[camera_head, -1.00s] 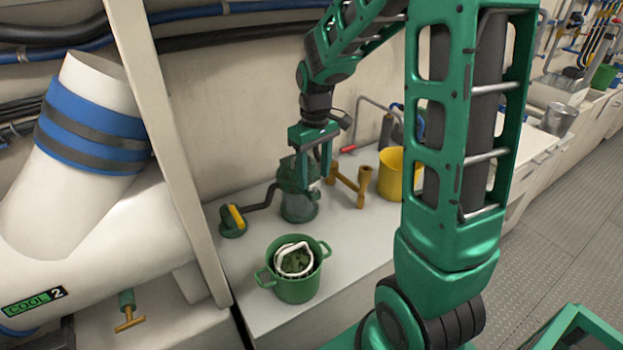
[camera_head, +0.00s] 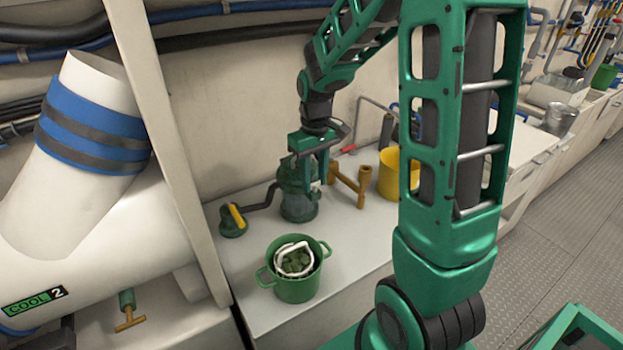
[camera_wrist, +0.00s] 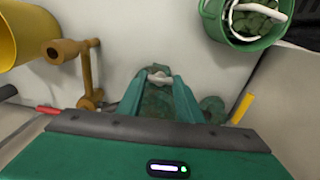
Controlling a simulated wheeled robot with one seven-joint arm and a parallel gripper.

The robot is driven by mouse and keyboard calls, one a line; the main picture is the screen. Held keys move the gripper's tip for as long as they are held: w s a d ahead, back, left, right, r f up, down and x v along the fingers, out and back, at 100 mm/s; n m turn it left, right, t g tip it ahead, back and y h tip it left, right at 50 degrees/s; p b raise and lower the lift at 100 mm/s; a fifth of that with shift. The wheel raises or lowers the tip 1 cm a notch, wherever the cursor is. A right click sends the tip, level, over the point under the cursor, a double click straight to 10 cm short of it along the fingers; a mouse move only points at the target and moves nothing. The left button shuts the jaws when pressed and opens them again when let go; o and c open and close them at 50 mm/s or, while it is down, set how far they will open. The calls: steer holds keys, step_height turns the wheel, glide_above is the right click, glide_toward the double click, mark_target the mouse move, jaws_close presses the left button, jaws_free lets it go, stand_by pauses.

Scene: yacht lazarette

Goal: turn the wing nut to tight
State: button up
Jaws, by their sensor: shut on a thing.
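The wing nut (camera_wrist: 160,77) is a small pale grey piece on top of a dark green canister-like fitting (camera_head: 299,206). The fitting stands upright on the light bench, against the back wall. My gripper (camera_wrist: 160,82) points down over it, with a green finger on each side of the wing nut. The gripper is shut on the nut. In the head view my gripper (camera_head: 317,180) is at the fitting's upper part, and its fingers mostly hide the nut there. I cannot read how tight the nut is.
A green pot (camera_head: 296,289) with a white-handled thing inside stands in front. A yellow-handled valve (camera_head: 234,219) is at left, joined by a dark pipe. A brass-coloured pipe piece (camera_head: 350,186) and yellow bucket (camera_head: 389,172) stand close at right. A white post (camera_head: 165,140) rises at left.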

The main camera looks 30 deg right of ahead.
mark_target(314, 183)
steer(key=shift+m, duration=0.5)
steer(key=o, duration=1.1)
step_height(314, 183, up, 11)
steer(key=shift+f, duration=0.1)
steer(key=s+d+f+m, duration=0.1)
steer(key=s+m, duration=0.1)
steer(key=s, duration=0.6)
steer(key=s+d+f+m, duration=0.1)
steer(key=s+m, duration=0.1)
steer(key=s, duration=0.7)
steer(key=s+d+f+m, duration=0.1)
steer(key=s+m, duration=0.1)
steer(key=s, duration=0.7)
steer(key=shift+d, duration=0.4)
